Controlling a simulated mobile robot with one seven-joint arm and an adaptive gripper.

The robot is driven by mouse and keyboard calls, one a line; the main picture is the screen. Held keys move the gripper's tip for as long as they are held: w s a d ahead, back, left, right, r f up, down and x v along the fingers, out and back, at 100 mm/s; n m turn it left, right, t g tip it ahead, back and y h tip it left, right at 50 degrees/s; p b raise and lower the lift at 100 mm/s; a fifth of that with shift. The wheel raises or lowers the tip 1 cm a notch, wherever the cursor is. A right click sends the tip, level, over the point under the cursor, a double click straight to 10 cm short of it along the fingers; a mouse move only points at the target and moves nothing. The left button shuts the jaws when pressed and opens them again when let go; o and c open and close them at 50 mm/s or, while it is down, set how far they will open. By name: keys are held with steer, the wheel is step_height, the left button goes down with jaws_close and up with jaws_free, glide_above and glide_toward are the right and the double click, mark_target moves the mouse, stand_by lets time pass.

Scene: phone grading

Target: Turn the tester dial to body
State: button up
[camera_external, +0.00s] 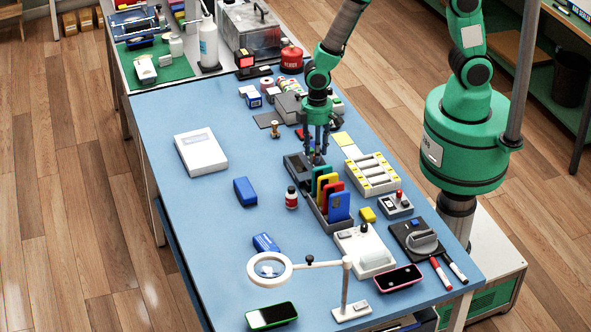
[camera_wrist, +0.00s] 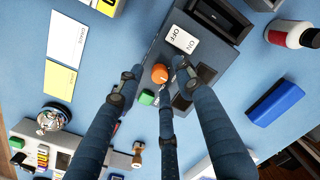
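A dark grey box (camera_wrist: 215,52) with an orange knob (camera_wrist: 160,73), a green button (camera_wrist: 147,98) and a white ON/OFF label (camera_wrist: 180,39) lies under my gripper (camera_wrist: 160,80). The orange knob may be the tester dial. I cannot read a "body" mark or the dial's setting. My gripper's fingers are spread, with the knob showing between the tips; I cannot tell whether they touch it. In the external view my gripper (camera_external: 316,153) points down over the dark box (camera_external: 294,165), and the arm and fingers hide the knob.
A rack of coloured phones (camera_external: 337,206) stands just in front of my gripper. A white tray (camera_external: 371,174) is to its right. A small red-and-white bottle (camera_external: 291,198) and a blue block (camera_external: 245,191) stand left. A magnifier (camera_external: 270,270) is near the front. The table's left half is mostly clear.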

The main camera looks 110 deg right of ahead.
step_height(320, 180, up, 11)
steer(key=shift+d+r, duration=0.2)
steer(key=shift+d, duration=0.1)
steer(key=shift+s, duration=0.1)
stand_by(0.7)
steer(key=s+a+r+n+t, duration=0.1)
steer(key=s+a+r, duration=0.2)
steer(key=r, duration=0.7)
steer(key=s+a+r+n+t, duration=0.1)
steer(key=s+a+r+t, duration=0.2)
steer(key=r, duration=0.7)
steer(key=s+a+r, duration=0.2)
steer(key=s+r, duration=0.3)
steer(key=s, duration=0.3)
steer(key=s+a+r+n+t, duration=0.1)
steer(key=s+a+r, duration=0.1)
steer(key=s+r, duration=0.4)
steer(key=shift+s+a+r+n+h, duration=0.2)
steer(key=shift+s+n+h, duration=0.1)
steer(key=shift+s, duration=0.55)
